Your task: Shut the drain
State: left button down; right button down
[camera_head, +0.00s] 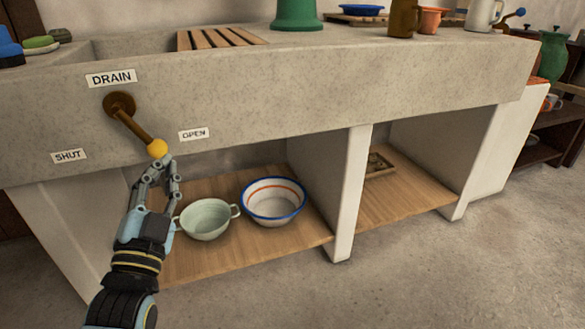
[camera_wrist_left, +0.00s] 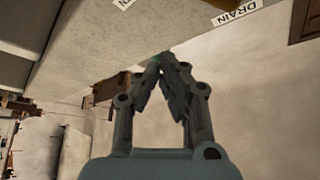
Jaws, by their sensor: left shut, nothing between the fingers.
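The drain lever (camera_head: 131,127) is a brown bar on a round pivot, on the front of the stone sink (camera_head: 300,90). It ends in a yellow knob (camera_head: 157,149) and slants down to the right, between the SHUT label (camera_head: 69,156) at lower left and the OPEN label (camera_head: 194,134) at right. The DRAIN label (camera_head: 111,78) is above it. My left gripper (camera_head: 167,160) is shut and empty, its fingertips at or just below the knob; I cannot tell if they touch. My right gripper is not in view.
On the wooden shelf below the sink are a pale green two-handled bowl (camera_head: 206,219) and a blue-rimmed white bowl (camera_head: 272,201), close to my left gripper. A white upright panel (camera_head: 350,195) divides the shelf. Stone floor (camera_head: 440,270) is clear in front.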

aim_at(140, 131)
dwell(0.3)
